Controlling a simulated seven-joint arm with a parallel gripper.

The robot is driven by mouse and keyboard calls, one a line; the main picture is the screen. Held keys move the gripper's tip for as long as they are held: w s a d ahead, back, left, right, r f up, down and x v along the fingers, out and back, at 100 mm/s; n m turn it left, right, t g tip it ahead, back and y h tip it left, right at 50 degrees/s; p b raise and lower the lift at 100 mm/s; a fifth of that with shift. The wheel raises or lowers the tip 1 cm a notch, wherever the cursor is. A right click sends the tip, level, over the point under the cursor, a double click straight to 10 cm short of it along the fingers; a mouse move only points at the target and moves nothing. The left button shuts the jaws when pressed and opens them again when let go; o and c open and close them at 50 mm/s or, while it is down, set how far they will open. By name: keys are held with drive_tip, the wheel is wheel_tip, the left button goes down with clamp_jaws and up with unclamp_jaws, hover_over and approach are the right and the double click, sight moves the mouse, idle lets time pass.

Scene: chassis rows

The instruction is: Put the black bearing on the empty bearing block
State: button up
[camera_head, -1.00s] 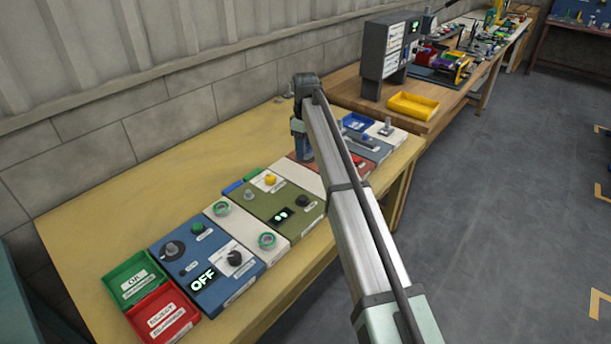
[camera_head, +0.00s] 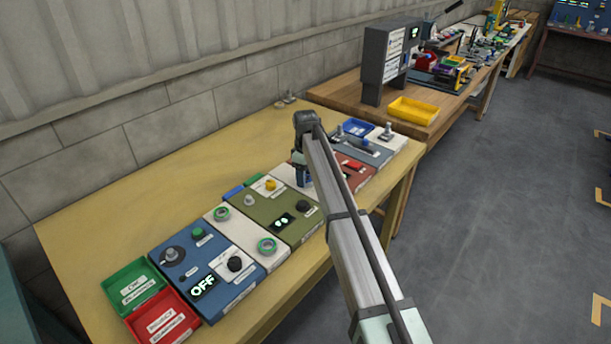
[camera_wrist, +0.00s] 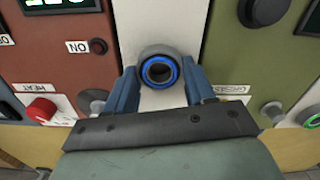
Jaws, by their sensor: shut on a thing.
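My gripper (camera_wrist: 160,80) is shut on a dark grey bearing (camera_wrist: 143,58) with a blue inner ring and a dark centre. One blue finger is on each side of it. A white panel (camera_wrist: 158,20) lies beneath, between a red-brown panel and a green one. I cannot tell whether the bearing touches the panel, and no bare bearing block can be made out there. In the head view my gripper (camera_head: 303,177) is over that white panel (camera_head: 288,172), and my arm hides the bearing. Two green-ringed bearings (camera_head: 222,213) (camera_head: 267,246) sit on another white panel.
The green panel (camera_head: 285,222) has knobs and a lit display. The blue panel (camera_head: 205,268) reads OFF. The red panel (camera_head: 355,168) is right of my gripper. Green (camera_head: 134,281) and red (camera_head: 162,318) trays are at the front left. The table (camera_head: 130,190) is clear towards the wall.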

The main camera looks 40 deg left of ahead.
drive_tip(key=o, duration=1.2)
drive_tip(key=shift+f, duration=0.1)
wheel_tip(320, 180, up, 12)
drive_tip(key=shift+r, duration=0.15)
idle(0.4)
